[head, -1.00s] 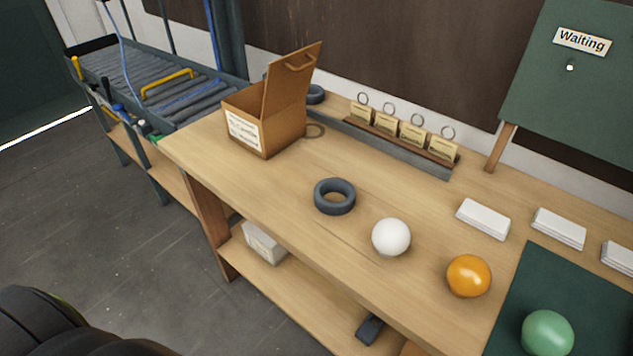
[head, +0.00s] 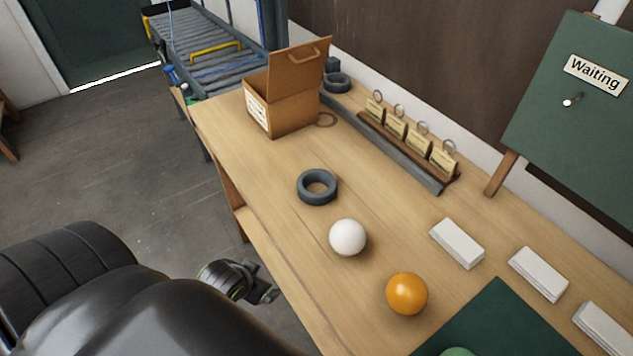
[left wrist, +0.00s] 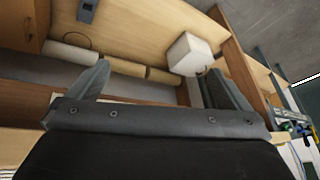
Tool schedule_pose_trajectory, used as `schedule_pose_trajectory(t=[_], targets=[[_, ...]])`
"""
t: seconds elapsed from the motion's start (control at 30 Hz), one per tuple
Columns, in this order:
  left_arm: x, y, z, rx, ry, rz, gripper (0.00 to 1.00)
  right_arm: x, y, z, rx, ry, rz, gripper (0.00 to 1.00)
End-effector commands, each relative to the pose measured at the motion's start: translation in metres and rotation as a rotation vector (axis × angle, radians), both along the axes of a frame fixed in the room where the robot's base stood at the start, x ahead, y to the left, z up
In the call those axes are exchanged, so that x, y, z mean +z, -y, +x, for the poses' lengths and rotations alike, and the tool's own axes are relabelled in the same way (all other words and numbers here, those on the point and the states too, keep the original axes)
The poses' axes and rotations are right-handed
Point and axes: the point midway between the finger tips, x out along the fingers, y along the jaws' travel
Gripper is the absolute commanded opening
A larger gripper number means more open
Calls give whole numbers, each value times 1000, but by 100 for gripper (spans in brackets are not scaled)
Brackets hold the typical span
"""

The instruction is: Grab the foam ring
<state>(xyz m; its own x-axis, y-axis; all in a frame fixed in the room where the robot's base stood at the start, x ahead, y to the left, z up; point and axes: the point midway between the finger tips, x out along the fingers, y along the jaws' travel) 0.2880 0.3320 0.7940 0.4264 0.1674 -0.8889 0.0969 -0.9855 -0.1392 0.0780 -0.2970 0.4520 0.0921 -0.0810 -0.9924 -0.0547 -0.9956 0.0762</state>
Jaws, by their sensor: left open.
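A dark grey foam ring (head: 317,187) lies flat on the wooden workbench (head: 225,120), between the open box and the white ball. A similar dark ring (head: 337,82) lies farther back, behind the box. My left gripper (head: 262,292) is low beside the bench's front edge in the head view, apart from the ring. In the left wrist view my left gripper (left wrist: 160,88) has its two fingers spread wide with nothing between them. My right gripper is out of view.
A white ball (head: 348,237) and an orange ball (head: 407,293) sit right of the ring. A brown box (head: 285,107) with a raised lid stands beyond it. A tag rack (head: 405,145) and white stacks (head: 457,243) line the back. Bare wood surrounds the ring.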

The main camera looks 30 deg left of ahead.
Motion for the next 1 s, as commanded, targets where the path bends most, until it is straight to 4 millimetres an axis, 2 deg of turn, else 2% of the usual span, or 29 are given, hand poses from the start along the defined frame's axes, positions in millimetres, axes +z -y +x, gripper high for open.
schedule_pose_trajectory(t=[0.03,0.17,0.23,0.4,0.5,0.63,0.73,0.87,1.0], targets=[[24,3,-1,-4,18,3,100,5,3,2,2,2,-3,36],[74,6,-2,-16,75,11,100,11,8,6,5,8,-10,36],[107,4,13,-37,180,15,100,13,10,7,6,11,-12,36],[144,-2,56,-80,413,-22,100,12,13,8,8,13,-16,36],[162,-2,73,-106,513,-55,100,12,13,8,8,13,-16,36],[178,0,86,-131,592,-89,100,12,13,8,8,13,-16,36],[181,0,93,-136,618,-104,100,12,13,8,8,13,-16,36],[173,1,110,-133,624,-110,100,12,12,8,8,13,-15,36],[159,1,136,-134,623,-109,100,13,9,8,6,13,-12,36]])
